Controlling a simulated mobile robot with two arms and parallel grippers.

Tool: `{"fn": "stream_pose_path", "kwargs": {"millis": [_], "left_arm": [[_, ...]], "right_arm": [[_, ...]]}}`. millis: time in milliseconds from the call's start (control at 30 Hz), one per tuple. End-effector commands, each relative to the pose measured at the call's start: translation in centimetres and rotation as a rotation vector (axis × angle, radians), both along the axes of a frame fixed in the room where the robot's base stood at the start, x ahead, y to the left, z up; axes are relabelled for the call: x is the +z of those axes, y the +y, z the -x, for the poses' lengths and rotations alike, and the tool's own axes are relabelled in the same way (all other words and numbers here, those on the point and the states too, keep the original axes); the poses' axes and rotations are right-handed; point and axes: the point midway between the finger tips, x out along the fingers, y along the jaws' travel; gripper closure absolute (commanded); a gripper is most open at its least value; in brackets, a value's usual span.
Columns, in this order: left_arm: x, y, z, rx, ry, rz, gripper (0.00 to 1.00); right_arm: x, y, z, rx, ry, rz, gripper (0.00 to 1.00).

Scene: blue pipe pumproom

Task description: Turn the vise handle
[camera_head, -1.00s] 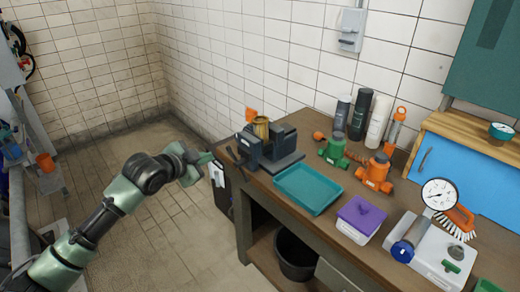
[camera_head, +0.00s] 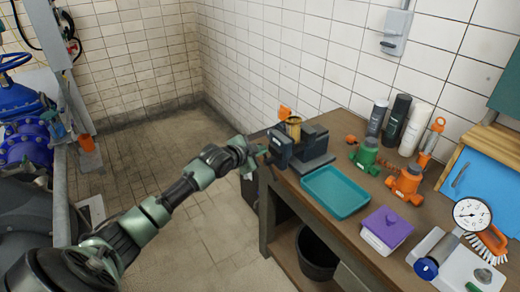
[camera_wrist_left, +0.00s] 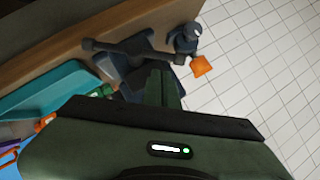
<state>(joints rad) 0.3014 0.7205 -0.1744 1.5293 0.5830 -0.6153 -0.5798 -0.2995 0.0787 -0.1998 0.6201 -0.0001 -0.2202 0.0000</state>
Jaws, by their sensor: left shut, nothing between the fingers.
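The dark grey vise (camera_head: 316,143) stands on the left end of the workbench, with a brass cylinder (camera_head: 293,129) upright in its jaws. Its handle is mostly hidden behind my gripper in the head view. In the left wrist view a dark bar with a knobbed end, which looks like the vise handle (camera_wrist_left: 125,48), lies just beyond the fingertips. My left gripper (camera_head: 260,150) is at the vise's front left side. Its fingers (camera_wrist_left: 163,82) are shut together with nothing between them. I cannot tell whether they touch the bar. My right gripper is not in view.
A teal tray (camera_head: 335,193) lies right of the vise, with a purple-lidded box (camera_head: 386,228) beyond it. Green and orange valve bodies (camera_head: 404,186) and several bottles stand behind. A dark bin (camera_head: 318,252) is under the bench. The floor left of the bench is clear.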

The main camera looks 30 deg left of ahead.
Motion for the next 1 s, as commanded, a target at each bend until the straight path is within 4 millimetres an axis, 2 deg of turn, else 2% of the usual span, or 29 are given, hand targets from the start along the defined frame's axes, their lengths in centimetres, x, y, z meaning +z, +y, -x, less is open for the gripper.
{"fn": "stream_pose_path", "kwargs": {"millis": [200, 533, 767, 1000], "left_arm": [[-1.1, 0.7, -0.7, 0.0, -0.001, 0.002, 1.0], [-1.3, 0.8, -0.7, 0.0, -0.002, 0.001, 1.0], [-2.5, 1.9, -1.3, 0.001, -0.001, -0.003, 1.0], [-2.3, 2.0, -1.3, 0.001, -0.001, 0.001, 1.0]], "right_arm": [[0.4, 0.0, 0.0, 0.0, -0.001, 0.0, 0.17], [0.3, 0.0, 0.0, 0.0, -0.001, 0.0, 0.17], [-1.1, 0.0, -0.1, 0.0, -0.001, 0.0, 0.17], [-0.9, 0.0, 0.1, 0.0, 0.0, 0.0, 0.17]]}}
